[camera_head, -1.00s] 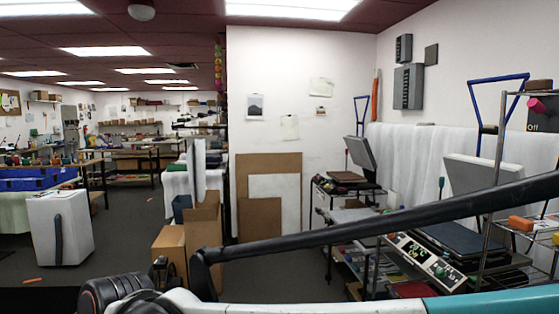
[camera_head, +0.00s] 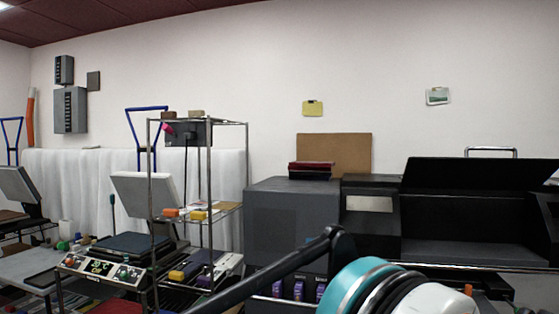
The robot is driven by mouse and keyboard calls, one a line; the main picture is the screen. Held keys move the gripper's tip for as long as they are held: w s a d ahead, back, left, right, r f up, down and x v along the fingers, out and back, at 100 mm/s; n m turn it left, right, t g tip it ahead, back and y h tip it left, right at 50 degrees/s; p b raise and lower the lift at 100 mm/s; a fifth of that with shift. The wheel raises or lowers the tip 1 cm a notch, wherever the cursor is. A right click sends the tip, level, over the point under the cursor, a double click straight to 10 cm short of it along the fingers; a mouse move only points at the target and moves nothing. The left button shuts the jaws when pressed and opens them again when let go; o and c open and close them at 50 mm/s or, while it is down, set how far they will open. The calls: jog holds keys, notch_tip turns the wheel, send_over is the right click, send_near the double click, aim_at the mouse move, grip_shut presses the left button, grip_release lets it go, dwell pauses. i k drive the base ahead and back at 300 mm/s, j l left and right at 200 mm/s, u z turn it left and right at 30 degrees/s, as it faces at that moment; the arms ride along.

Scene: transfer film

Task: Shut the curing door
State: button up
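No part is clearly marked as the curing door. A large dark machine (camera_head: 440,225) stands at the right in the head view, with a wide black lid or panel (camera_head: 490,173) tilted up over its opening. I cannot tell if this panel is the door. A grey boxy unit (camera_head: 290,222) adjoins it on the left. My teal, white and black arm crosses the lower middle and hides part of the machine's front. My gripper is not in view.
A wire shelf rack (camera_head: 208,180) stands left of the grey unit. Purple bottles (camera_head: 298,290) sit below the grey unit. Little free floor shows.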

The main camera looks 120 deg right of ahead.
aim_at(514, 174)
jog(key=z, duration=4.55)
